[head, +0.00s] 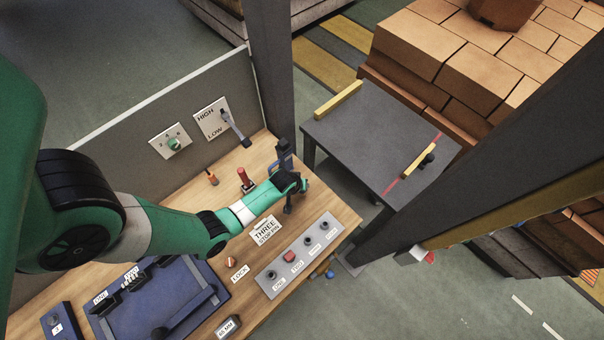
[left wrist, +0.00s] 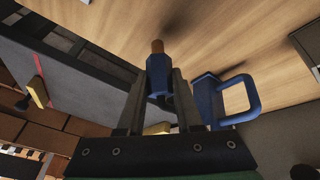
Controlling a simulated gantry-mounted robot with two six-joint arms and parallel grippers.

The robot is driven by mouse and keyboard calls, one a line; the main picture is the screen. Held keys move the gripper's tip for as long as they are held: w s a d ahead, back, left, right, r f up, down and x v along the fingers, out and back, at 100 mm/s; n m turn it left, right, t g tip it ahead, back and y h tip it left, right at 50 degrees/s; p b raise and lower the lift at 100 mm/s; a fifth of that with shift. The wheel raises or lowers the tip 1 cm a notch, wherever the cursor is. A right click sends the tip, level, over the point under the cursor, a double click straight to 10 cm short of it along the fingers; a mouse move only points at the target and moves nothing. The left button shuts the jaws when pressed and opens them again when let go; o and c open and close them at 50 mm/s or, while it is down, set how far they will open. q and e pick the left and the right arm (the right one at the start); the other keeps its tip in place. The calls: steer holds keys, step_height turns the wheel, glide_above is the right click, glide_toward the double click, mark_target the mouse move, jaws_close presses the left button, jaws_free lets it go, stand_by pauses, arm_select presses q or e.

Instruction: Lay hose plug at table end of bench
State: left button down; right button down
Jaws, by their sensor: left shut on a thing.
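My left gripper (head: 289,204) is shut on a blue plug with a copper-coloured tip, which I take to be the hose plug (left wrist: 158,76). In the left wrist view the two fingers of my left gripper (left wrist: 158,105) close on either side of it, tip pointing away from the gripper. In the head view the gripper hides most of the plug. The gripper is over the wooden bench (head: 333,207), near its end towards the grey table (head: 365,125). I cannot tell whether the plug touches the bench. My right gripper is not in view.
A blue bracket with a loop handle (left wrist: 238,98) stands close beside the gripper. A dark post (head: 410,205) rises beyond the bench end.

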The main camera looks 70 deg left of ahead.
arm_select(q)
steer(key=f+b, duration=0.3)
steer(key=f, duration=0.1)
steer(key=shift+w+a, duration=0.25)
steer(key=shift+a, duration=0.05)
steer(key=shift+r, duration=0.1)
steer(key=c, duration=0.6)
jaws_free()
steer(key=shift+r, duration=0.15)
steer(key=p+v, duration=1.1)
steer(key=v, duration=0.1)
